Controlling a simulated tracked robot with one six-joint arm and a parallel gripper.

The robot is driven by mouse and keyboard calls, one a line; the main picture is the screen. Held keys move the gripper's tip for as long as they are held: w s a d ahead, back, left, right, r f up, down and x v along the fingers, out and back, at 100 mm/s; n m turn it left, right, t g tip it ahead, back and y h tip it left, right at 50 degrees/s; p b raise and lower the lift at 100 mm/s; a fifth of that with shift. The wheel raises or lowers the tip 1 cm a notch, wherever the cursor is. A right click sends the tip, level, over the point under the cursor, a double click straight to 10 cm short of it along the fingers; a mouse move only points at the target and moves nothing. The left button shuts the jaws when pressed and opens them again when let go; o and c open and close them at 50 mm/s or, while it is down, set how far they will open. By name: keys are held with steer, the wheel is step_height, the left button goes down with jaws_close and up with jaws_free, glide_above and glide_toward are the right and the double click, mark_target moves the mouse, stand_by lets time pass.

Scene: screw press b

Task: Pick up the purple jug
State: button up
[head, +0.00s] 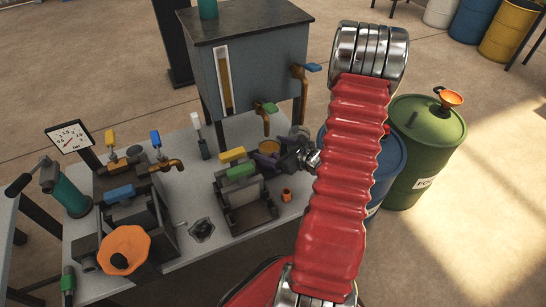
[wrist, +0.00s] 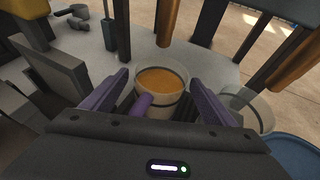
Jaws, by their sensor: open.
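The jug (wrist: 160,104) shows in the wrist view as a pale, see-through vessel with amber liquid inside and a purple handle (wrist: 143,105) turned towards me. It stands upright on the grey table. My gripper (wrist: 160,79) is open, with one purple finger on each side of the jug and the handle between them. Gaps seem to show between the fingers and the jug; I cannot tell whether they touch. In the head view the jug's amber top (head: 269,146) shows just beyond my gripper (head: 266,158). Its lower part is hidden there.
A grey tank (head: 247,75) with brass taps stands behind the jug; one green-handled tap (head: 266,115) hangs close above it. A clamp-like device (head: 245,190) and a small orange cup (head: 286,195) are nearby. Blue (head: 391,165) and green (head: 428,150) barrels stand to the right.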

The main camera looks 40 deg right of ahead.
steer(key=shift+c, duration=0.6)
steer(key=c, duration=1)
steer(key=shift+r, duration=0.1)
steer(key=shift+c, duration=0.2)
steer(key=shift+r, duration=1.2)
steer(key=s+d, duration=0.1)
steer(key=s, duration=1.7)
steer(key=shift+d+r, duration=0.3)
steer(key=shift+r, duration=0.15)
